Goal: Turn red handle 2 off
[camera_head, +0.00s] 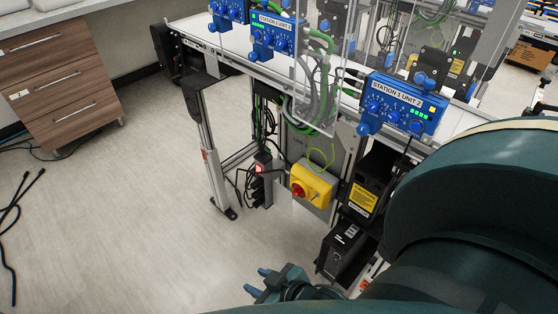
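A yellow switch box (313,184) with a round red handle (298,190) on its front is mounted low on the conveyor frame, near the picture's middle. It is the only red handle of this kind I see, and I cannot read a number on it. My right gripper (258,281) is at the bottom edge, below and left of the yellow box and apart from it. Its two blue fingertips are spread with a gap and nothing between them. My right arm fills the lower right. My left gripper is not in view.
Above the yellow box is a blue control unit (401,106) labelled Station 1 Unit 2. A black box with a yellow caution label (361,199) is right of it. A conveyor leg (211,160) and cables are to the left. Open floor (120,220) lies further left, by a wooden drawer cabinet (62,78).

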